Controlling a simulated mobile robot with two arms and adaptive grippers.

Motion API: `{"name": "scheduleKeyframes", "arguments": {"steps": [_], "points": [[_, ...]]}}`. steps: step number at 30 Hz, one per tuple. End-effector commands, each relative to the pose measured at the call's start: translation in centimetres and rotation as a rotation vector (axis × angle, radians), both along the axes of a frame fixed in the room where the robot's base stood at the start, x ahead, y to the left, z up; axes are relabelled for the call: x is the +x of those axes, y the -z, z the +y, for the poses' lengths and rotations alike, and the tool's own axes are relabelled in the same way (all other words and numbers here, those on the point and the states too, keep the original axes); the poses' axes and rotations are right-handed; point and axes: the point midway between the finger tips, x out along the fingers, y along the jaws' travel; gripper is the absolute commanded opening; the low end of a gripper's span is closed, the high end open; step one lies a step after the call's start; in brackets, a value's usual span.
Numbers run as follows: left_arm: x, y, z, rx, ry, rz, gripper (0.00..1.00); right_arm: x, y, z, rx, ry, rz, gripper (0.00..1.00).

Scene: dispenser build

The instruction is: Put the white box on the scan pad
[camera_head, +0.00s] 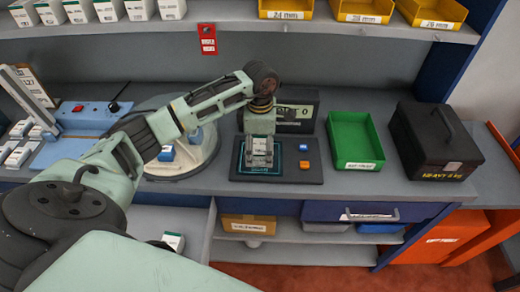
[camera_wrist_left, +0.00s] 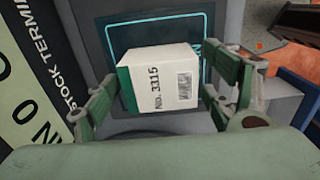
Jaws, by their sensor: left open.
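The white box (camera_wrist_left: 160,82), with a green side and the print "No. 3315", appears to rest on the scan pad (camera_wrist_left: 118,38) within its cyan outline. The pad also shows in the head view (camera_head: 241,168), in front of the stock terminal. My left gripper (camera_wrist_left: 160,98) is open, with one finger on each side of the box. In the head view it reaches down over the pad (camera_head: 260,158) and partly hides the box. Whether the fingers touch the box is hard to tell. My right gripper is not in view.
The stock terminal (camera_head: 300,110) stands close behind the pad. A green bin (camera_head: 352,140) and black toolbox (camera_head: 437,140) stand farther right. A round turntable (camera_head: 185,163) is at the left, and an open drawer (camera_head: 190,222) below.

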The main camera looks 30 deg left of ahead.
Motion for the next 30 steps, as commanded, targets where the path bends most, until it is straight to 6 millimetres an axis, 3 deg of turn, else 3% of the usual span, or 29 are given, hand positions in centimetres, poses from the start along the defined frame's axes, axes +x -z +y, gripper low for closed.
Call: {"name": "scheduleKeyframes", "arguments": {"steps": [9, 15, 21, 30], "points": [[0.2, -6.6, 0.0, 0.001, 0.000, -0.008, 0.77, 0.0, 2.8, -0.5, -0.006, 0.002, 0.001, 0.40], [0.1, -9.7, 0.0, 0.001, 0.001, -0.003, 0.77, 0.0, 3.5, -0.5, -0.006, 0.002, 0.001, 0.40], [0.0, -10.8, 0.0, 0.000, 0.000, 0.001, 0.77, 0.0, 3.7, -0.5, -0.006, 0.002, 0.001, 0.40], [0.0, -10.9, 0.0, 0.000, 0.000, 0.001, 0.77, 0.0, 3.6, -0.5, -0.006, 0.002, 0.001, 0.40]]}}
